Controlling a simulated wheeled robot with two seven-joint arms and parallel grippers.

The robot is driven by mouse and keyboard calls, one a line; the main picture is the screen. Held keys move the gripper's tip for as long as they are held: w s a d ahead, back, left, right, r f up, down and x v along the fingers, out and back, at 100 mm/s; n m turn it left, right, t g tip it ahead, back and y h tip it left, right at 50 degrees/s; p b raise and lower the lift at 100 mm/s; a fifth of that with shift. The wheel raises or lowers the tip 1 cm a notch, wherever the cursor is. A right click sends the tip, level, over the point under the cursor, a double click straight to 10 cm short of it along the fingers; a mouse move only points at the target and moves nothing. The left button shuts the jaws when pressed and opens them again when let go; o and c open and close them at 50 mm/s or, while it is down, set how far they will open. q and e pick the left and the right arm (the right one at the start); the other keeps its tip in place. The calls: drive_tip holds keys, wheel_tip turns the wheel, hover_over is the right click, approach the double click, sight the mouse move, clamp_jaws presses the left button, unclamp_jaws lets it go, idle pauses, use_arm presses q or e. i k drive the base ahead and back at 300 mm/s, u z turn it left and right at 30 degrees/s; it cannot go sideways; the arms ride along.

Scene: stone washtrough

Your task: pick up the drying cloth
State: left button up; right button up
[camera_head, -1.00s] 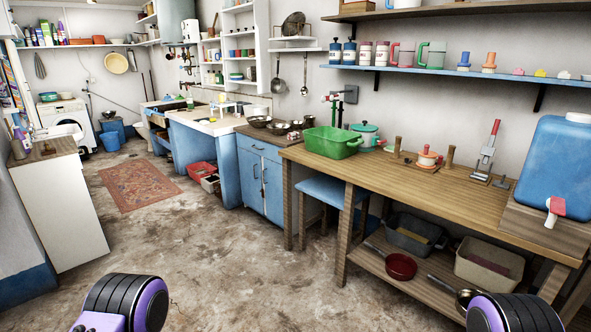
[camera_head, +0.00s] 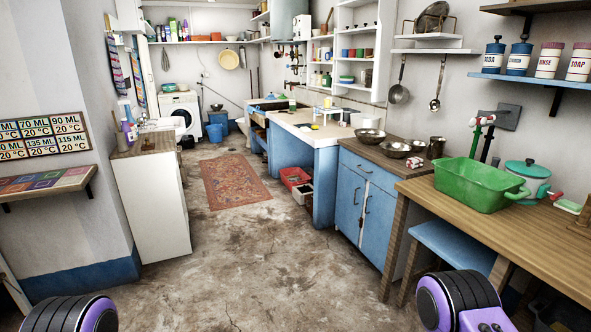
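I cannot surely make out the drying cloth. A small red-and-white item (camera_head: 414,162) lies beside the metal bowls on the dark counter; it is too small to tell whether it is cloth. Patterned strips (camera_head: 112,70) hang on the far left wall, and I cannot tell whether they are cloth either. Purple and black parts of my arms show at the bottom left and bottom right. Neither gripper is in view.
A wooden workbench (camera_head: 548,226) with a green basin (camera_head: 478,185) runs along the right, beside a blue cabinet (camera_head: 362,206). A white cabinet (camera_head: 153,206) stands left. Open floor leads between them to a rug (camera_head: 234,181) and washing machine (camera_head: 180,112).

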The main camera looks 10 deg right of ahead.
sight(412, 164)
drive_tip(key=i, duration=1.45)
drive_tip(key=z, duration=0.9)
drive_tip(key=i, duration=0.95)
drive_tip(key=z, duration=0.8)
